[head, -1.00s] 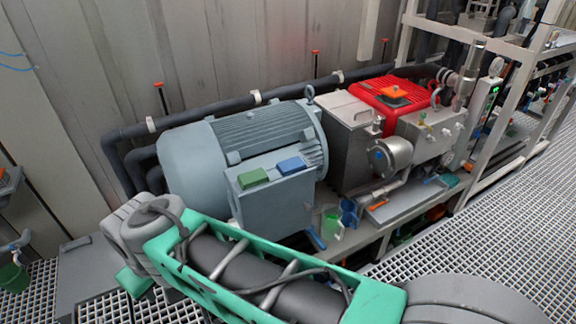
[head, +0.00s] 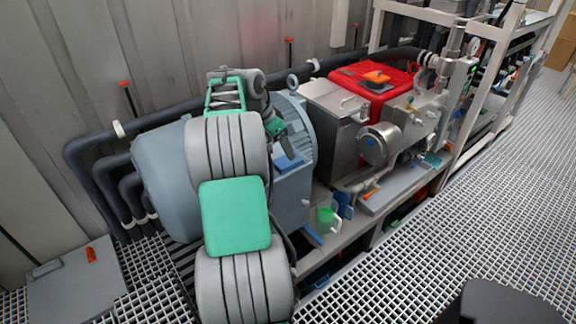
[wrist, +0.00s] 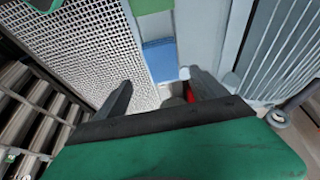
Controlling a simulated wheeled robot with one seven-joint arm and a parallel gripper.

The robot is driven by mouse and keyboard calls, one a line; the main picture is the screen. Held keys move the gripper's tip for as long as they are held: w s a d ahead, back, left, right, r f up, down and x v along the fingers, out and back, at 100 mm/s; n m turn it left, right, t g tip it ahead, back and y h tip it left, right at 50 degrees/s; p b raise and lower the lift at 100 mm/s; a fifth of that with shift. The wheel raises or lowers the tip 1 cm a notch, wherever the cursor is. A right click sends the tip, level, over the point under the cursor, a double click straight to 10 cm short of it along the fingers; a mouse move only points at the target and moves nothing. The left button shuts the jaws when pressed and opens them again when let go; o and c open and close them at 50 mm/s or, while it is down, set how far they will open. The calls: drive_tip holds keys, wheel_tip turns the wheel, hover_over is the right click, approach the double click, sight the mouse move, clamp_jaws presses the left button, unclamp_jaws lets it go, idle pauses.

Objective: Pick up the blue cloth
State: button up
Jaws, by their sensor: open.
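The blue cloth (head: 288,163) is a small flat folded piece on top of the grey box on the side of the blue-grey motor. In the wrist view the blue cloth (wrist: 161,60) lies ahead of the fingertips, across the gap between them. My gripper (head: 287,148) is above the cloth, pointing down in the head view and hiding part of it. In the wrist view my gripper (wrist: 160,82) is open, with nothing held between its fingers. Whether a fingertip touches the cloth or box cannot be told.
A green piece (wrist: 150,5) lies beside the cloth; my arm hides it in the head view. A green cup (head: 325,217) stands below. Grating floor (head: 440,240) is open in front.

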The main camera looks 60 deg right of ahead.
sight(287, 160)
drive_tip(key=x, duration=0.7)
drive_tip(key=shift+w+d+f+p, duration=0.1)
drive_tip(key=shift+w+d+p, duration=0.05)
drive_tip(key=shift+d+p, duration=0.2)
drive_tip(key=shift+f, duration=0.1)
drive_tip(key=shift+f, duration=0.25)
drive_tip(key=shift+r, duration=0.1)
drive_tip(key=c, duration=1.6)
drive_tip(key=shift+w+r, duration=0.1)
drive_tip(key=shift+r, duration=0.3)
wheel_tip(287, 160, up, 3)
drive_tip(key=shift+f+b, duration=0.1)
drive_tip(key=shift+b, duration=0.2)
drive_tip(key=a+r, duration=0.1)
drive_tip(key=s+a+r, duration=0.1)
drive_tip(key=r, duration=0.1)
drive_tip(key=a+r, duration=0.1)
drive_tip(key=shift+s+a+r+b, duration=0.3)
drive_tip(key=shift+s+r, duration=0.05)
drive_tip(key=shift+s, duration=0.05)
drive_tip(key=s+a+r, duration=0.1)
drive_tip(key=a, duration=0.2)
drive_tip(key=s+a+r+b, duration=0.1)
drive_tip(key=s+a+r, duration=0.1)
drive_tip(key=a, duration=0.1)
drive_tip(key=s+a+r, duration=0.1)
drive_tip(key=a+r, duration=0.1)
drive_tip(key=a, duration=0.1)
drive_tip(key=shift+s, duration=0.4)
